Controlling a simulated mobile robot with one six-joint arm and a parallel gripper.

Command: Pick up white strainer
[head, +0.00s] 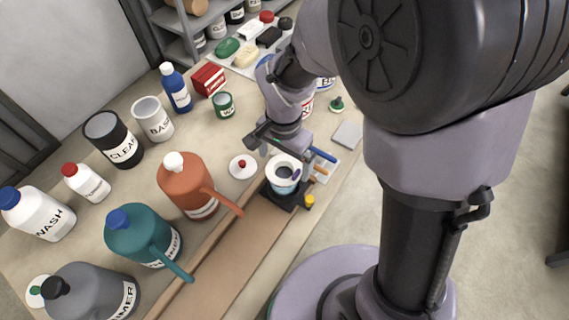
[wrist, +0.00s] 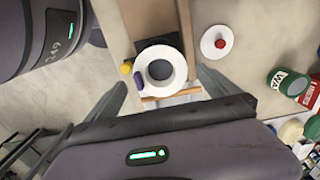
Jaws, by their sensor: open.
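The white strainer (wrist: 178,75) looks like a white ring with a dark round opening, in the wrist view just ahead of my gripper. In the head view the white strainer (head: 273,165) sits at the table's front side, over a black square base (head: 284,198). What lies inside its opening is not clear. My gripper (wrist: 160,92) is open, with one finger to each side of the white strainer in the wrist view. In the head view my gripper (head: 280,146) is just behind it. I cannot tell whether the fingers touch it.
A purple piece (wrist: 138,81) and a yellow knob (wrist: 126,69) are beside the strainer. A white disc with a red knob (head: 242,166) lies to its left. An orange jug (head: 183,180) and a teal jug (head: 135,235) stand farther left. A wooden edge runs along the table.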

